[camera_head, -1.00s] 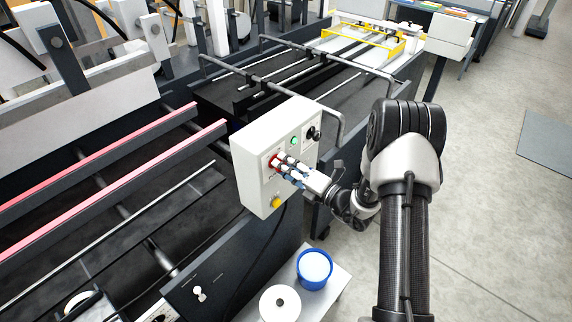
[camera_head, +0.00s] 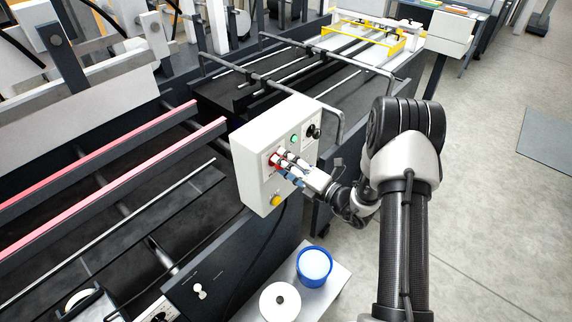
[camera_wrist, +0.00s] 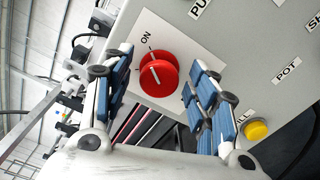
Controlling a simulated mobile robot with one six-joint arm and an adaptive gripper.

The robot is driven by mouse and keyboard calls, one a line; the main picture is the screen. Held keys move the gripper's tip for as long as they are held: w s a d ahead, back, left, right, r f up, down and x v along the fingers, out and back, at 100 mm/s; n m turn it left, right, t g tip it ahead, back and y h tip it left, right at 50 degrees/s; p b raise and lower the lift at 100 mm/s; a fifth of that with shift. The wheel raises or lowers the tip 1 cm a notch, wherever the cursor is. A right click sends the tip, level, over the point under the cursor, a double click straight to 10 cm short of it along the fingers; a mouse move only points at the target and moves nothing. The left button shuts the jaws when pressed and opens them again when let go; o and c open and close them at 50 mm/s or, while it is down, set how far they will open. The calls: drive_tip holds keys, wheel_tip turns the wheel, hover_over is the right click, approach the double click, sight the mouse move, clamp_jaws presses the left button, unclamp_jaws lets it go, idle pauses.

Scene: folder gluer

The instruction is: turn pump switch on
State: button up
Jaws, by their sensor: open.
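The red rotary switch (camera_wrist: 158,73) has a white pointer line and sits on a white plate with an ON mark (camera_wrist: 147,38) at its upper left in the wrist view. A label beginning PU (camera_wrist: 200,8) is cut off at the top. The switch is on the white control box (camera_head: 262,190), where my fingers partly hide its red knob (camera_head: 273,159). My gripper (camera_wrist: 161,80) is open, with one blue-padded finger on each side of the knob. It also shows at the box front in the head view (camera_head: 287,167). I cannot tell whether the pads touch the knob.
A yellow button (camera_head: 276,201) is low on the box; a green button (camera_head: 294,139) and a black knob (camera_head: 313,131) are higher. A blue-rimmed tub (camera_head: 314,262) and a white roll (camera_head: 280,300) stand below. Open floor lies to the right.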

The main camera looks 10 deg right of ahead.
drive_tip(key=v, duration=1.2)
drive_tip(key=s+a+r+n+g+y+b, duration=0.1)
drive_tip(key=s+a+r+n+g+b, duration=0.25)
drive_tip(key=s+a+n+g, duration=0.6)
drive_tip(key=s+a+r+n+g+y+b, duration=0.15)
drive_tip(key=s+a+r+n+g, duration=0.45)
drive_tip(key=n, duration=0.6)
drive_tip(key=s+d+f+n+t+h+b, duration=0.1)
drive_tip(key=s+d+n+t+h+b, duration=0.1)
drive_tip(key=n, duration=0.8)
drive_tip(key=s+d+f+n+t+h+b, duration=0.1)
drive_tip(key=s+d+n+t+h+b, duration=0.2)
drive_tip(key=s+d+n+h, duration=0.3)
drive_tip(key=s+n+h+b, duration=0.1)
drive_tip(key=s+n+h, duration=0.2)
drive_tip(key=n+h, duration=0.2)
drive_tip(key=shift+f+t, duration=0.2)
drive_tip(key=shift+t, duration=0.15)
